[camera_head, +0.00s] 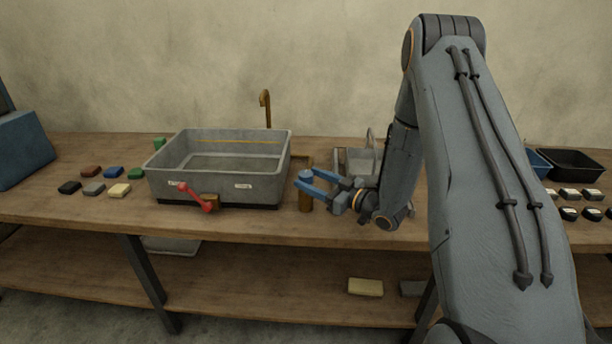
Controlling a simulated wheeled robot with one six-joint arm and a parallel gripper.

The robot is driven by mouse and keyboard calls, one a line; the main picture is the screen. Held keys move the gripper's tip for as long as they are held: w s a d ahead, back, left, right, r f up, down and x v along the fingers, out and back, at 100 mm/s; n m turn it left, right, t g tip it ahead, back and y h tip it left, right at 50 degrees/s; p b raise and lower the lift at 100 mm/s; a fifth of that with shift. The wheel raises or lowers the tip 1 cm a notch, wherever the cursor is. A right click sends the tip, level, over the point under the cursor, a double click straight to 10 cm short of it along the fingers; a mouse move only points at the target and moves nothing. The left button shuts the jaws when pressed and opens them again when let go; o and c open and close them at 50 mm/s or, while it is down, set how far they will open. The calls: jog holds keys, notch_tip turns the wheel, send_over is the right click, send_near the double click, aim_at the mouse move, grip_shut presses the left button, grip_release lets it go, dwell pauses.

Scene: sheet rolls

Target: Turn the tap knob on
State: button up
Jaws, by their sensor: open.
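A blue round knob (306,175) appears to sit on top of a short brass post (305,201), just right of the grey basin. My gripper (308,183) reaches in from the right with its blue fingers spread, one on the near side and one on the far side of the knob. Whether the fingers touch the knob cannot be told, as they are the same blue and overlap it. A brass spout (265,106) rises behind the basin.
The grey basin (216,190) stands on the wooden bench (80,210). Coloured blocks (119,190) lie left; a black tray (571,163) and small blocks are right. My arm covers the bench's right middle.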

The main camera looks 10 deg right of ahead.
jog(key=shift+x, duration=1.2)
jog(key=c, duration=1)
jog(key=shift+c, duration=0.2)
